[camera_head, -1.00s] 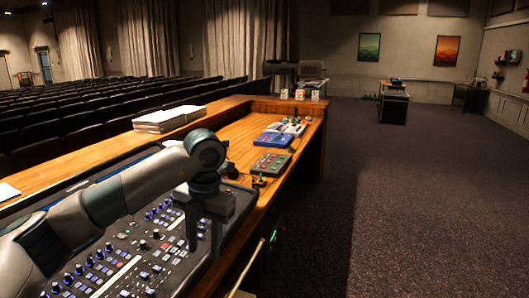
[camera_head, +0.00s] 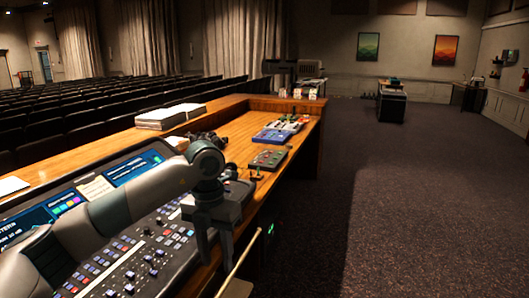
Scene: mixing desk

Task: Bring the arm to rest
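My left arm (camera_head: 130,200) comes in from the left and reaches over the mixing console (camera_head: 150,255). Its gripper (camera_head: 216,255) points down at the console's right edge. Its two fingers are apart, with nothing seen between them. I cannot tell whether the fingertips touch anything. The arm hides part of the console and its screens.
The wooden desk (camera_head: 238,140) carries a paper stack (camera_head: 170,116), a dark green control box (camera_head: 268,160) and a blue device (camera_head: 273,136) beyond the gripper. Lit screens (camera_head: 133,167) line the console's back. Open carpet (camera_head: 430,200) lies to the right.

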